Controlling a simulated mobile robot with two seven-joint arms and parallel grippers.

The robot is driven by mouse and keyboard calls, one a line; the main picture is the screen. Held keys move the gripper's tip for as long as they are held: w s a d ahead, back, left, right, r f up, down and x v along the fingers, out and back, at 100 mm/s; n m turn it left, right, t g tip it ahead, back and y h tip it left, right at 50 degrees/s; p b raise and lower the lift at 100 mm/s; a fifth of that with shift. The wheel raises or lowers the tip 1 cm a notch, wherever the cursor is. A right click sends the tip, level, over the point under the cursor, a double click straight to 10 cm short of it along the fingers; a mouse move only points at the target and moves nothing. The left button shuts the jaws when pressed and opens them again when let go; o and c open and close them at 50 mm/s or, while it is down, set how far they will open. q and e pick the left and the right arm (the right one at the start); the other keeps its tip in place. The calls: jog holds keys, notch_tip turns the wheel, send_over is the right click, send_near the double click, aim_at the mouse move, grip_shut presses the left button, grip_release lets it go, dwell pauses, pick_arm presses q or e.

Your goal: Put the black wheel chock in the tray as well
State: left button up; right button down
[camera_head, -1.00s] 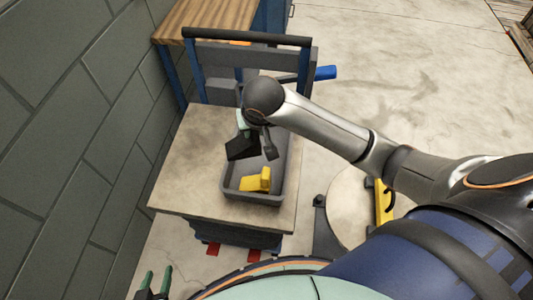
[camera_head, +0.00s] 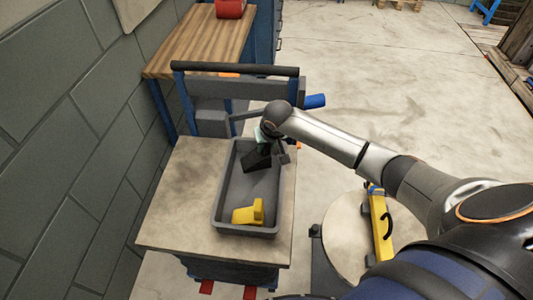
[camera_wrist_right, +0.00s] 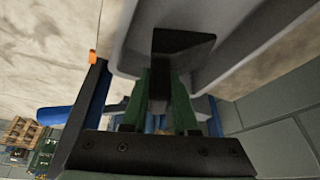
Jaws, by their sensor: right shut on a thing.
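The black wheel chock (camera_head: 257,160) is held in my right gripper (camera_head: 271,142), at the back end of the grey tray (camera_head: 220,197). I cannot tell whether the chock touches the tray floor. In the right wrist view the green fingers (camera_wrist_right: 164,100) are closed on the dark chock (camera_wrist_right: 180,46), with the tray's grey wall (camera_wrist_right: 255,45) around it. A yellow wheel chock (camera_head: 248,212) lies in the tray's front end. My left gripper is out of view.
The tray stands on a beige-topped cart (camera_head: 181,205) with a black handle bar (camera_head: 235,68) behind it. A wooden bench (camera_head: 205,40) stands beyond. A grey block wall (camera_head: 60,150) is close on the left. A round table (camera_head: 350,240) with a yellow level stands right.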

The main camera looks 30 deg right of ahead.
aim_at(266, 153)
notch_tip(266, 153, down, 3)
jog(key=shift+f, duration=0.1)
jog(key=c, duration=1.2)
grip_release()
jog(key=shift+f, duration=0.15)
jog(key=o, duration=0.5)
jog(key=shift+p+v, duration=1)
jog(key=shift+v, duration=5.15)
